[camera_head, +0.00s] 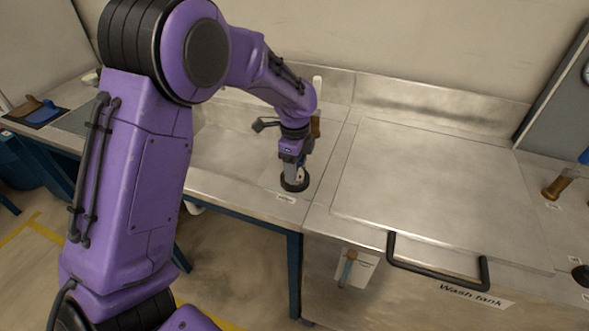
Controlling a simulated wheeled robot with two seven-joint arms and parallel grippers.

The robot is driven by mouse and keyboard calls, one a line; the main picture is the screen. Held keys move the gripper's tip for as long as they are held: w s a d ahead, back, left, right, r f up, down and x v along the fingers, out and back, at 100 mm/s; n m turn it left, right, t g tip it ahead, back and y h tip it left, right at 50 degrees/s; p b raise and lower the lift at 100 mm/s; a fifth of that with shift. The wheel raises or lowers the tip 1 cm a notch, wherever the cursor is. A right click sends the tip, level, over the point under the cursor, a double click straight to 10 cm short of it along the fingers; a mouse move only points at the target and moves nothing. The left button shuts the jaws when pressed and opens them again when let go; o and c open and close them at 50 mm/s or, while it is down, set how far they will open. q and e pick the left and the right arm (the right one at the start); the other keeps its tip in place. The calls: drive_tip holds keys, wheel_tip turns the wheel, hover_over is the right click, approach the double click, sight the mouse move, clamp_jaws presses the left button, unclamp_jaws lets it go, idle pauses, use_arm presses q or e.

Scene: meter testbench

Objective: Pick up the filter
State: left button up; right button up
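The filter appears to be the dark round piece (294,184) on the steel bench, with a small label in front of it. My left gripper (295,178) points straight down at it from above. The fingers are at the piece, and the gripper hides most of its middle. I cannot tell whether the fingers are closed on it. My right gripper is not in view.
A wash tank (430,190) with a flat steel lid and black handle (437,275) stands to the right. A brown-handled tool (316,122) is behind my gripper. A brown-handled item (557,186) lies at the right. A blue tool (36,107) lies far left.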

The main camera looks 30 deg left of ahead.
use_arm(q)
drive_tip(key=shift+c, duration=1.3)
